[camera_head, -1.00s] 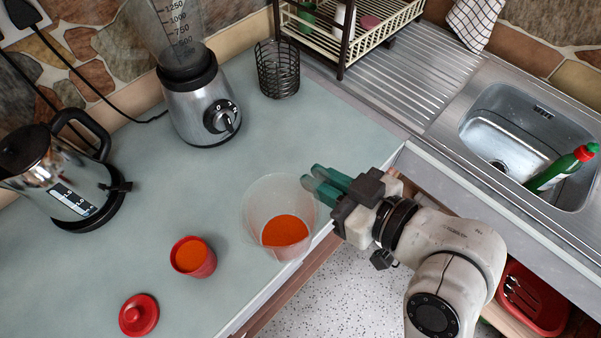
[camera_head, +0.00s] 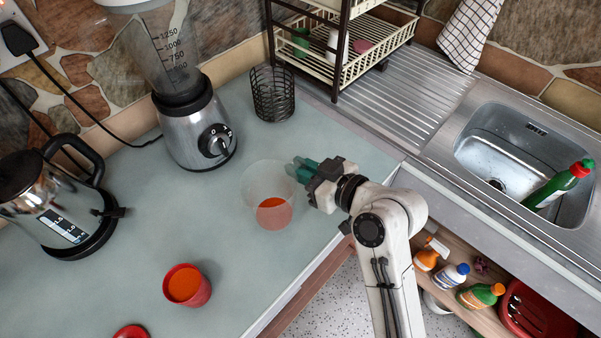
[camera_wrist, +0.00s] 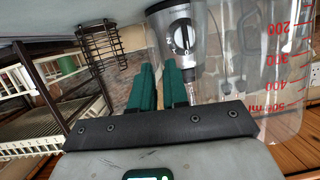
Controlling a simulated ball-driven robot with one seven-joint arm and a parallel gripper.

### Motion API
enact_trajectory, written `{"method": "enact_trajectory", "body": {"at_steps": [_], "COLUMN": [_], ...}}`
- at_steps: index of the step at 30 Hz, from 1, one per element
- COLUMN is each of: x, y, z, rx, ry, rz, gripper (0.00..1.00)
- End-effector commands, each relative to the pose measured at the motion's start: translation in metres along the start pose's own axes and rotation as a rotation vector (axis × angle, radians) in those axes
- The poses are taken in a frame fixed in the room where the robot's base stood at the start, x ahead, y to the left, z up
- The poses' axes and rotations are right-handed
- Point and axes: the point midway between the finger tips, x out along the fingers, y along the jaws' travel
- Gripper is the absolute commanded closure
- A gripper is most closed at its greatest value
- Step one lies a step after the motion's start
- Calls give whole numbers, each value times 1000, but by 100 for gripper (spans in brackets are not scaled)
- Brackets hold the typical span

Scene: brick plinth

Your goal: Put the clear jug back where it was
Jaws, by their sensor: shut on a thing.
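The clear jug (camera_head: 268,178) holds some orange liquid in its bottom and is roughly upright over the worktop, behind the red cup. In the wrist view the jug (camera_wrist: 283,85) fills the right side, with red volume marks on its wall. My gripper (camera_head: 297,168) has its green fingers at the right side of the jug, near the rim, and is shut on it. The fingers also show in the wrist view (camera_wrist: 162,82). The exact grip spot is unclear, and I cannot tell whether the jug's base touches the worktop.
The red cup (camera_head: 187,286) with orange contents and a red lid (camera_head: 131,332) are at the front. A blender (camera_head: 195,130), a wire holder (camera_head: 272,94) and a kettle (camera_head: 45,210) stand behind and left. The sink (camera_head: 515,155) is right. Worktop (camera_head: 145,235) between kettle and jug is clear.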

Motion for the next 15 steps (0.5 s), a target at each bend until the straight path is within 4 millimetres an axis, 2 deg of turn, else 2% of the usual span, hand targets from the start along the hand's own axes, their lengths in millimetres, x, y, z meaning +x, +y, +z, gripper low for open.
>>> {"method": "enact_trajectory", "body": {"at_steps": [5,11,15], "x": [9,17,18], "y": [6,7,8], "z": [7,31,36], "rx": [0,2,-1], "ry": [0,-1,2], "rz": [1,0,2], "gripper": [100,100,100]}}
